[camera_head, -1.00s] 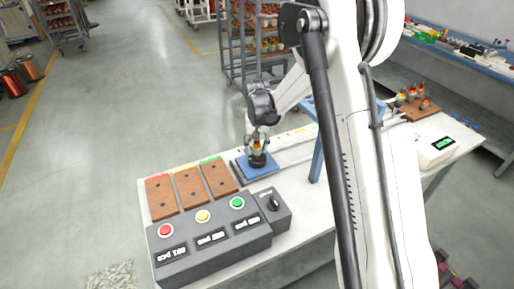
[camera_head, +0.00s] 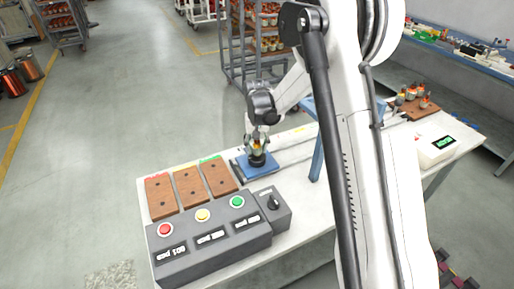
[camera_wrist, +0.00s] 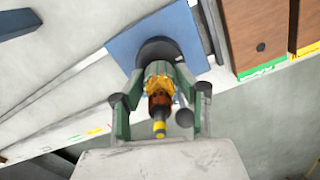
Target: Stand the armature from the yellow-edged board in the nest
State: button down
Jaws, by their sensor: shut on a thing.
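My gripper (camera_head: 258,141) is shut on an armature (camera_head: 257,147), which looks upright over the black round nest (camera_head: 257,160) on a blue plate (camera_head: 251,171). In the wrist view the armature (camera_wrist: 159,97) shows copper and yellow windings and a shaft with a yellow band, between the fingers of my gripper (camera_wrist: 160,100). The dark nest (camera_wrist: 157,50) lies straight behind it on the blue plate (camera_wrist: 122,43). I cannot tell whether the armature's lower end touches the nest.
Three brown boards (camera_head: 190,187) with red, yellow and green edges lie left of the plate. A grey button box (camera_head: 210,236) stands in front. A blue post (camera_head: 317,155) rises right of the plate. A brown board with several armatures (camera_head: 418,108) is at the far right.

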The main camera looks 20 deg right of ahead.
jog(key=c, duration=1.2)
grip_release()
jog(key=shift+o, duration=0.2)
notch_tip(320, 180, up, 12)
